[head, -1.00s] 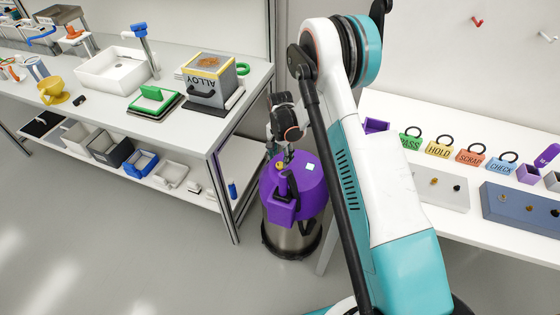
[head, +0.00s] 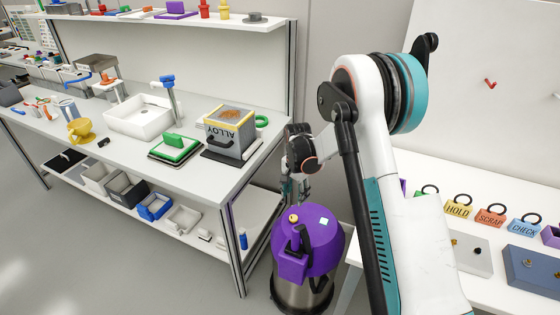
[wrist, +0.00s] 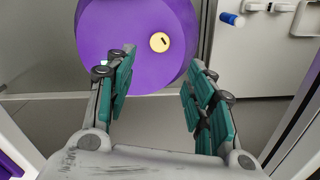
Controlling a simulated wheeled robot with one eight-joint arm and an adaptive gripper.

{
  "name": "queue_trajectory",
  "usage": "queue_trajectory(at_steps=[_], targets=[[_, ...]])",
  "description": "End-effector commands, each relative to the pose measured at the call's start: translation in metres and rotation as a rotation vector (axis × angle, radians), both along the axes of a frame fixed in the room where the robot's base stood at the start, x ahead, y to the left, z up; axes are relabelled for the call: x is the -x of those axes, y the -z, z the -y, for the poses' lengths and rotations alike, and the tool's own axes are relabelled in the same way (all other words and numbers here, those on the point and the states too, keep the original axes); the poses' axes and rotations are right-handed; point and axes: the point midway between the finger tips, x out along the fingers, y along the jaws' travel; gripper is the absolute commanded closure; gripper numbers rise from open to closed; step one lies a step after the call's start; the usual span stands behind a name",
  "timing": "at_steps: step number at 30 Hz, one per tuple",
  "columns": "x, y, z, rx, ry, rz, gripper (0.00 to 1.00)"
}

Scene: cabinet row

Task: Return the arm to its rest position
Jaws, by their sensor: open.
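My gripper (head: 297,193) hangs just above and behind the purple lid of a steel canister (head: 312,240) in the head view. In the wrist view my gripper (wrist: 160,100) has its green-padded fingers spread apart with nothing between them. The purple lid (wrist: 135,45) with a round yellow knob (wrist: 159,42) lies beyond the fingertips. In the head view my arm reaches up from the lower right, bends at a high elbow and comes down to the gripper. The gap between fingertips and lid is hard to judge.
A workbench (head: 195,185) with a white sink (head: 140,116) and an ALLOY box (head: 229,133) stands on the left. A white table (head: 450,185) with coloured tags, such as HOLD (head: 458,206), stands on the right. Grey floor (head: 120,260) is clear at the front left.

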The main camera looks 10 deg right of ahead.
Motion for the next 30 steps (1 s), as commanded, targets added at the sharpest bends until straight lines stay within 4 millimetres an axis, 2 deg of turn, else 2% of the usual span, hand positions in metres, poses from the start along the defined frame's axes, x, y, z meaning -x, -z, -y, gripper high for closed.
queue_trajectory(at_steps=[4,7,11,17,24,30], targets=[[0.001,-0.004,0.000,0.000,-0.005,0.004,0.51],[0.005,-0.021,0.000,0.000,-0.025,0.018,0.51],[0.015,-0.060,0.000,0.002,-0.080,0.055,0.51],[0.042,-0.126,0.000,0.012,-0.184,0.126,0.51],[0.086,-0.191,0.000,0.033,-0.309,0.211,0.51],[0.129,-0.234,0.000,0.059,-0.412,0.281,0.51]])
